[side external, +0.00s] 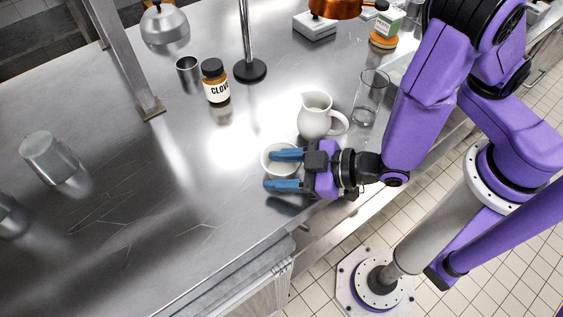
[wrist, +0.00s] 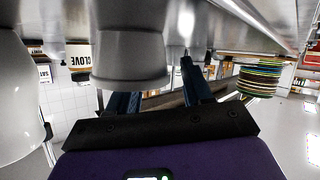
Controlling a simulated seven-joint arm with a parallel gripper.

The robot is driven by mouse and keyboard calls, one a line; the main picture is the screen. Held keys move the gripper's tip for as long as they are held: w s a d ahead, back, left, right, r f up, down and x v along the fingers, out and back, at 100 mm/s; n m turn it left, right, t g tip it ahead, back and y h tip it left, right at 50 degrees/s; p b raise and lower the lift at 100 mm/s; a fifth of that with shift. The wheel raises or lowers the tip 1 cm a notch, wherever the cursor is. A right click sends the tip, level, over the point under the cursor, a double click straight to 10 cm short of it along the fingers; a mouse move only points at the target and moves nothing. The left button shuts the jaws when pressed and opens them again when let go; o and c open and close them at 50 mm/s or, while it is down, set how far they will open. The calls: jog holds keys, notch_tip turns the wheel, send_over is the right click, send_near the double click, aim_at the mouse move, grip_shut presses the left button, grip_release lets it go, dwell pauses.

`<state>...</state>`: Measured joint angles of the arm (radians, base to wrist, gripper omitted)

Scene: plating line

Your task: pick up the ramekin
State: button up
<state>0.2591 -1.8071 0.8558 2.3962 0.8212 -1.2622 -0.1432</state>
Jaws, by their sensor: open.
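The ramekin (side external: 267,162) is a small white round cup standing on the steel counter, beside a white pitcher. My gripper (side external: 269,170) is open, with two blue fingers lying nearly level and pointing left. In the side view the upper finger crosses in front of the ramekin and hides part of it; the lower finger is just past its near side. In the wrist view, which looks upside down, the ramekin (wrist: 130,58) is large and left of centre, toward the left finger, with the gripper (wrist: 160,95) below it. I cannot tell whether a finger touches it.
The white pitcher (side external: 315,120) stands close behind the ramekin, with a clear glass (side external: 369,98) to its right. A clove jar (side external: 215,84), a metal cup (side external: 188,72) and a stand base (side external: 250,71) are farther back. The counter (side external: 180,190) left of the ramekin is clear.

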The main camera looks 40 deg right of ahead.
jog(key=shift+w+a+f, duration=0.15)
jog(key=shift+w+a, duration=0.05)
jog(key=shift+w, duration=0.1)
grip_shut()
